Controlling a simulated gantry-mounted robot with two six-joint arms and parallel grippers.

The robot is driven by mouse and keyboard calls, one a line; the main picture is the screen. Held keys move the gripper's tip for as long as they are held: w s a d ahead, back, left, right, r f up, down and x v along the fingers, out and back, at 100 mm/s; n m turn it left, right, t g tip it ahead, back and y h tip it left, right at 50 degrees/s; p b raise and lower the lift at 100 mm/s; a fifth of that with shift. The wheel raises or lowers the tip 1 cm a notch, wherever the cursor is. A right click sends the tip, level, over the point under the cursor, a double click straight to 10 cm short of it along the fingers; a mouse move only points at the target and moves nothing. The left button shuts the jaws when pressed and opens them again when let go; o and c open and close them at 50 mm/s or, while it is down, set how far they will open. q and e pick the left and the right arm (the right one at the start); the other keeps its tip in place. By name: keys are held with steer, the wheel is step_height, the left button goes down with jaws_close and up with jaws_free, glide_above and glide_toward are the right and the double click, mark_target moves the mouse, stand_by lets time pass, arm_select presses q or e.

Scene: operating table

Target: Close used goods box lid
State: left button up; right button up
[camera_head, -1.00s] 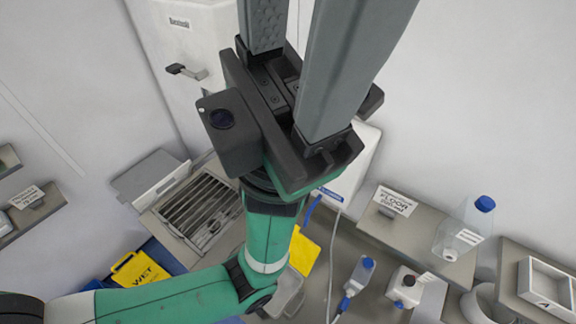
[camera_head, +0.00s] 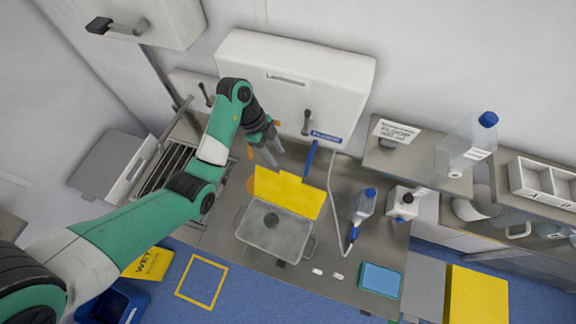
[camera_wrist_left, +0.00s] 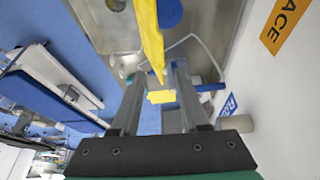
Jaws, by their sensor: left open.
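The used goods box (camera_head: 272,232) is a clear grey tray on the steel counter, with a small dark round thing inside. Its yellow lid (camera_head: 289,193) stands open, tilted up along the box's back edge. My left gripper (camera_head: 270,153) is open, just behind and above the lid's upper left edge. In the left wrist view the lid (camera_wrist_left: 148,35) appears edge-on, reaching toward the space between the open fingers (camera_wrist_left: 156,75); I cannot tell whether they touch it. My right gripper is in neither current view.
A white wall unit (camera_head: 295,85) with a lever stands behind the gripper. A spray bottle (camera_head: 363,205) and white canister (camera_head: 405,203) stand right of the box. A blue pad (camera_head: 380,279) lies near the counter's front edge. A blue bin (camera_head: 115,303) is on the floor.

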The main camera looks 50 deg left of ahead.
mark_target(290, 175)
arm_select(q)
steer(key=b+x, duration=1)
steer(key=x, duration=0.1)
steer(key=shift+s, duration=0.1)
steer(key=shift+d+f+b, duration=0.1)
steer(key=shift+f+b, duration=0.1)
steer(key=shift+b, duration=0.2)
jaws_close()
stand_by(0.7)
